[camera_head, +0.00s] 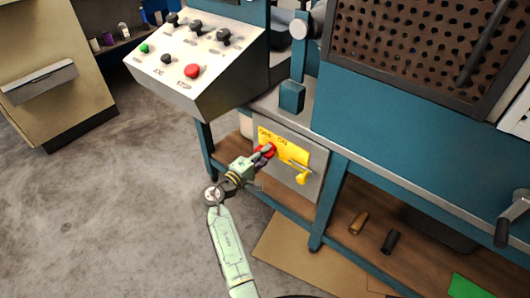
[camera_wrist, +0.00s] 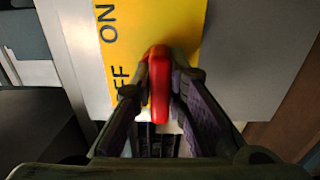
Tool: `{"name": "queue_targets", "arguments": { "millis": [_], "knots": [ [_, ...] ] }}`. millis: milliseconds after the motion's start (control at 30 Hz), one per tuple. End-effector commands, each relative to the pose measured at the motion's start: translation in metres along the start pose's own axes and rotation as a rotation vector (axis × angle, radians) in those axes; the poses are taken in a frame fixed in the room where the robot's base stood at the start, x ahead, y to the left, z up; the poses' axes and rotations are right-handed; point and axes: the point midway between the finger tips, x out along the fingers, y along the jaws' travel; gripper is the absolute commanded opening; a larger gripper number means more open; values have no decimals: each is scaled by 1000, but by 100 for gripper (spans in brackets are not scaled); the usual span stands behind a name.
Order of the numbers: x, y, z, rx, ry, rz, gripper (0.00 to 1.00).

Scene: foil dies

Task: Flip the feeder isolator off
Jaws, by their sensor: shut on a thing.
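The feeder isolator is a red handle (camera_wrist: 159,85) on a yellow plate (camera_wrist: 185,25) marked ON and OFF. In the wrist view the handle stands between my fingers, in line with the plate's long side, and its free end points down the picture near the OFF mark. My gripper (camera_wrist: 159,95) is shut on the handle, a finger on each side. In the head view the yellow plate (camera_head: 283,150) is on a grey box (camera_head: 310,185) on the machine's front. My gripper (camera_head: 262,155) covers part of the red handle (camera_head: 268,148) there.
A sloped control panel (camera_head: 190,55) with buttons and switches juts out at upper left. Blue machine legs (camera_head: 330,200) and a lower shelf with small cylinders (camera_head: 359,222) are below. Open floor (camera_head: 110,210) lies left.

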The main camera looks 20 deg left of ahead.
Motion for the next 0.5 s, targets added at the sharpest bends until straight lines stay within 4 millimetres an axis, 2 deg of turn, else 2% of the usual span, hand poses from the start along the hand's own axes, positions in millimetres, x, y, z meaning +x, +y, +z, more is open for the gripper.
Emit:
{"name": "queue_targets", "arguments": {
  "millis": [67, 100, 200, 367, 500],
  "knots": [
    [0, 0, 0, -3, 0, 1, 0],
    [0, 0, 0, -3, 0, 1, 15],
    [0, 0, 0, -2, 0, 1, 22],
    [0, 0, 0, -1, 0, 0, 32],
    [0, 0, 0, 0, 0, 0, 33]
  ]
}}
